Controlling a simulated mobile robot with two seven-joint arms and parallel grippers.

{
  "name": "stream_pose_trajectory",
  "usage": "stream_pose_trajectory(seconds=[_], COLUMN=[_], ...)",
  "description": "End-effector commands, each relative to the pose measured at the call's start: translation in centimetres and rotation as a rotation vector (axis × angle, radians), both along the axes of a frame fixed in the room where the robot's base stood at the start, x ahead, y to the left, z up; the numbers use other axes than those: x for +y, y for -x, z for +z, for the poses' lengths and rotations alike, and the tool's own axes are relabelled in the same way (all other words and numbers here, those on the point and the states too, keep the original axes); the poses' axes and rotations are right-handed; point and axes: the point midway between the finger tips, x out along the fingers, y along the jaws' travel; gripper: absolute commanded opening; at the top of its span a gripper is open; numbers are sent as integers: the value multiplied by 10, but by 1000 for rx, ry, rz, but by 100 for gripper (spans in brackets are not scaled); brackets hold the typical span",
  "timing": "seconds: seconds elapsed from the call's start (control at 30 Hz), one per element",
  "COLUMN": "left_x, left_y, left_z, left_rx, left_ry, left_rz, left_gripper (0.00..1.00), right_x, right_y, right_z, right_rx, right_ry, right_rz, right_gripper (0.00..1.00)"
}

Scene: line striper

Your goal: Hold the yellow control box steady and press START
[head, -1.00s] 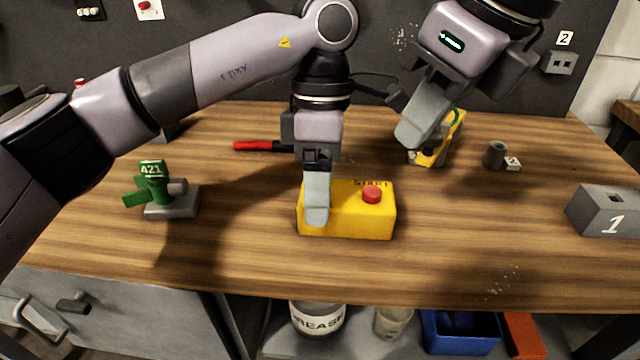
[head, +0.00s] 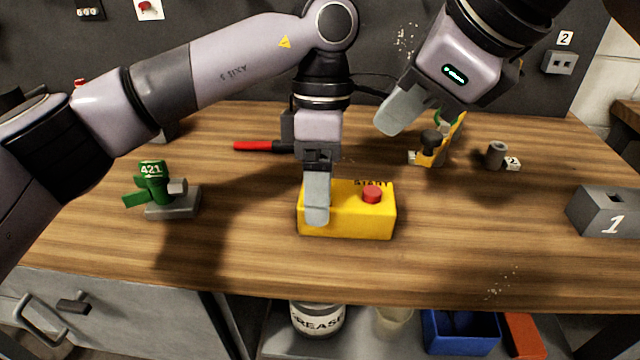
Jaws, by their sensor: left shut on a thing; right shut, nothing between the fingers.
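The yellow control box (head: 347,222) sits on the wooden bench in the middle of the head view. Its red button (head: 372,194) is on top at the right, with the START lettering behind it. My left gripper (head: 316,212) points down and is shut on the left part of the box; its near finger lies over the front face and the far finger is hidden. My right gripper (head: 388,122) is shut and empty, in the air above and behind the button, apart from the box.
A green part marked 421 (head: 153,180) stands on a grey block at the left. A red-handled tool (head: 253,146) lies behind my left gripper. A yellow and green item (head: 440,147) and a grey cylinder (head: 496,153) are at the back right. Grey block 1 (head: 610,218) sits at the right edge.

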Motion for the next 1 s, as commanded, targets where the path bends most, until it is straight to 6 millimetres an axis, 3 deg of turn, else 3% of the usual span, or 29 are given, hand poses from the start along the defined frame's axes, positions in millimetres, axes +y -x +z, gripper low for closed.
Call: stream_pose_trajectory(seconds=[0.2, 0.37, 1.0], left_x=[0, 0, 0], left_y=[0, 0, 1], left_z=[-1, -1, -1], left_rx=[3, 3, 4], left_ry=[-2, -2, -2], left_rz=[0, 0, -1], left_gripper=[20, 20, 20], right_x=[8, 8, 8], right_y=[-5, -7, -7], right_z=[12, 13, -62], right_rx=[-227, -289, -289], right_ry=[-11, -10, -10], right_rz=[155, 187, 187], right_gripper=[0, 0, 0])
